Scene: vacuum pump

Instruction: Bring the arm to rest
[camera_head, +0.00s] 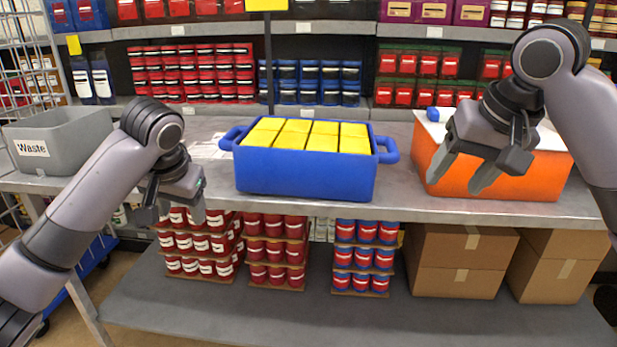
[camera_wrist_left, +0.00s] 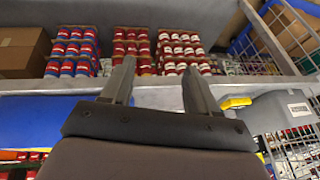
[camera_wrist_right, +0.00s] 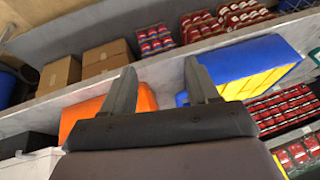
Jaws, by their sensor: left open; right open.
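My left gripper (camera_head: 172,207) is open and empty in front of the table's front edge, left of the blue bin. Its two fingers stand apart in the left wrist view (camera_wrist_left: 160,95). My right gripper (camera_head: 456,184) is open and empty, in front of and above the orange box on the right. Its fingers stand apart in the right wrist view (camera_wrist_right: 160,88). Both arms are raised with their hands pointing downward, and neither hand is seen holding anything.
A blue bin (camera_head: 300,180) with yellow-topped boxes stands mid-table (camera_head: 420,203). The orange box (camera_head: 530,180) is at right, a grey Waste bin (camera_head: 70,155) at left. Below are red cans (camera_head: 200,265) and cardboard boxes (camera_head: 455,280). Stocked shelves stand behind.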

